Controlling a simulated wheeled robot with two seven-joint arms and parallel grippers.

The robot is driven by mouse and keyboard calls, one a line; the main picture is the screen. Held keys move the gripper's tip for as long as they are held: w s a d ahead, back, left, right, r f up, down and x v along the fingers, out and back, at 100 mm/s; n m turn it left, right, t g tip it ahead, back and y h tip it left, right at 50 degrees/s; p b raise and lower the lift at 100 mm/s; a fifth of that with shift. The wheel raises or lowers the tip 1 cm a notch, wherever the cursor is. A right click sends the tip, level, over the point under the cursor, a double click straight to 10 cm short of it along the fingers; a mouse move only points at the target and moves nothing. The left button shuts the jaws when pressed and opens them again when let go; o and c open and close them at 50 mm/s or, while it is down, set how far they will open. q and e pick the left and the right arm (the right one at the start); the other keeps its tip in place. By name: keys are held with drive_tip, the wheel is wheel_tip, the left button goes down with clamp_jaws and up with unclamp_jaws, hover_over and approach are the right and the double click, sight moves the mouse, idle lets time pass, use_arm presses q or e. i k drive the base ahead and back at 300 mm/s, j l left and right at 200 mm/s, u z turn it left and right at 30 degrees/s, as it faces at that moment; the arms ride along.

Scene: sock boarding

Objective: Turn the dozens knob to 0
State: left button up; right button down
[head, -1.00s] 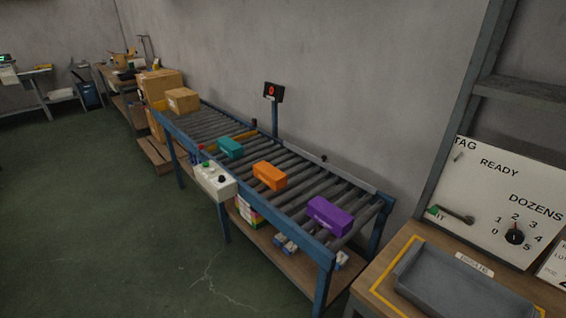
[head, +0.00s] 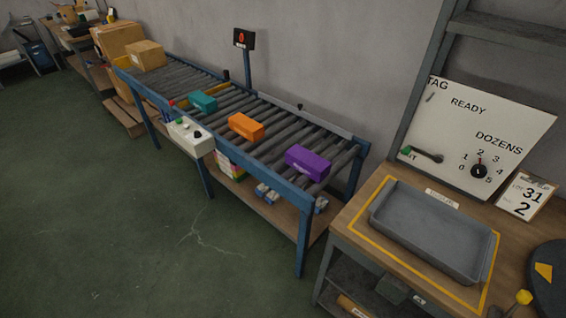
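The dozens knob (head: 479,171) is a small black dial on a white panel (head: 448,144) at the right of the head view. The numbers 0 to 5 are set around it, with 0 at its left and 5 at its lower right. A light mark shows on the knob, but it is too small to tell which number it points to. Neither of my grippers is in view.
A workbench below the panel holds a grey tray (head: 376,215) inside a yellow outline. A card reading 31 and 2 (head: 525,195) stands right of the panel. A roller conveyor (head: 272,136) carries teal, orange and purple boxes. Green floor lies open at left.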

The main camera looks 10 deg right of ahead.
sight(479, 171)
drive_tip(key=z, duration=1.45)
